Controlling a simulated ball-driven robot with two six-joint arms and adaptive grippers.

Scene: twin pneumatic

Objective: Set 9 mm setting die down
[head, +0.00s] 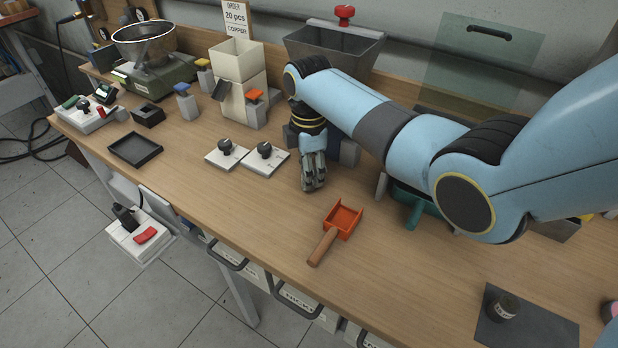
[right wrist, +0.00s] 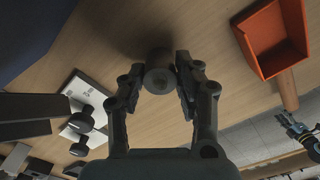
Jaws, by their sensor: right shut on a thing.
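My right gripper (head: 313,186) points down over the middle of the bench, behind the orange scoop. In the right wrist view, my right gripper (right wrist: 160,82) is shut on a dark grey round piece, taken as the 9 mm setting die (right wrist: 159,72). Its round end faces the camera, with bare wood behind it.
An orange scoop (head: 343,221) with a wooden handle lies in front of the gripper. Two white plates with black knobs (head: 264,150) sit to the left. A dark mat (head: 540,328) with a dark cylinder (head: 503,306) lies at front right. Bare wood lies between scoop and mat.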

